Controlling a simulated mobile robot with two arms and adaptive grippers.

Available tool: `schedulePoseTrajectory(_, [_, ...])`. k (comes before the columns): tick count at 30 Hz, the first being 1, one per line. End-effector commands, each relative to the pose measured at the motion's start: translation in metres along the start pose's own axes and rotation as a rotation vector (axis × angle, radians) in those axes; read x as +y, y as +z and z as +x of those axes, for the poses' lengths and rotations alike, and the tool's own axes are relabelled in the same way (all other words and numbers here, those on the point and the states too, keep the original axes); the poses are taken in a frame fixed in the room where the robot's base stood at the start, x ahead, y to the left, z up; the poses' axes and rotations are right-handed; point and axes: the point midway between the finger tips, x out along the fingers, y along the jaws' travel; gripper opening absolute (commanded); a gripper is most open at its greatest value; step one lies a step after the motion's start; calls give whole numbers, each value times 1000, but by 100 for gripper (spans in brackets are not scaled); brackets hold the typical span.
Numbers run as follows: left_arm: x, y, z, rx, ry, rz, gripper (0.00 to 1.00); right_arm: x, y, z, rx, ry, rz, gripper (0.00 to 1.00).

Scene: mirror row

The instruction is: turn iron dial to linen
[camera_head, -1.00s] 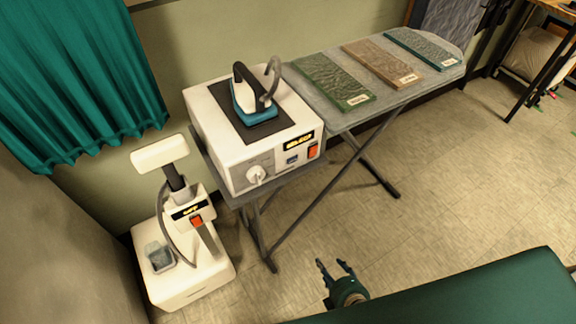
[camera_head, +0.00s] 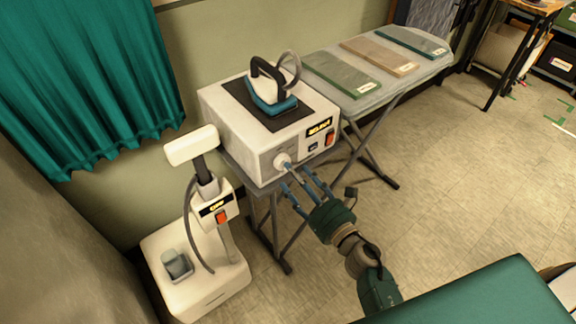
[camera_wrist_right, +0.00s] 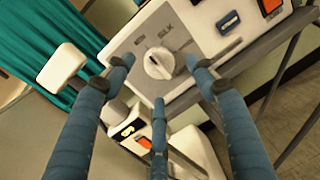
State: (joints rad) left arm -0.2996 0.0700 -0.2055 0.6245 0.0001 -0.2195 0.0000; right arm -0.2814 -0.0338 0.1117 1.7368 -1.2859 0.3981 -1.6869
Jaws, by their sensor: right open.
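The iron station (camera_head: 268,125) is a white box with the blue and black iron (camera_head: 271,91) resting on its dark top mat. Its white dial (camera_head: 282,160) is on the front panel. In the right wrist view the dial (camera_wrist_right: 158,63) shows face-on, with "SILK" readable at its upper right; other marks are too small or hidden. My right gripper (camera_head: 307,188) is in front of the panel, its blue fingers spread and pointing at the dial. In the wrist view its fingers (camera_wrist_right: 158,75) are open around the dial's sides, apparently not touching it. My left gripper is not in view.
A white steamer unit (camera_head: 195,262) stands on the floor left of the station. An ironing board (camera_head: 372,100) with several fabric samples extends to the right. A green surface (camera_head: 480,295) fills the lower right.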

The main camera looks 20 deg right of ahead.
Motion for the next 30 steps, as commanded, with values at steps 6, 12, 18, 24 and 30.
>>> schedulePoseTrajectory(6, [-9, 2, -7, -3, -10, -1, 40, 0, 1, 32, -1, 0, 3, 56])
schedulePoseTrajectory(12, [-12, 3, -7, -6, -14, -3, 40, 0, -1, 41, 1, 0, 2, 56])
schedulePoseTrajectory(18, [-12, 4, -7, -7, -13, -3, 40, 0, -1, 41, 1, 0, 2, 56])
schedulePoseTrajectory(24, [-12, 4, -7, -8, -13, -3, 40, 0, -1, 41, 1, 0, 3, 20])
schedulePoseTrajectory(30, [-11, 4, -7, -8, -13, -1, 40, 0, -1, 40, 2, -1, 5, 11])
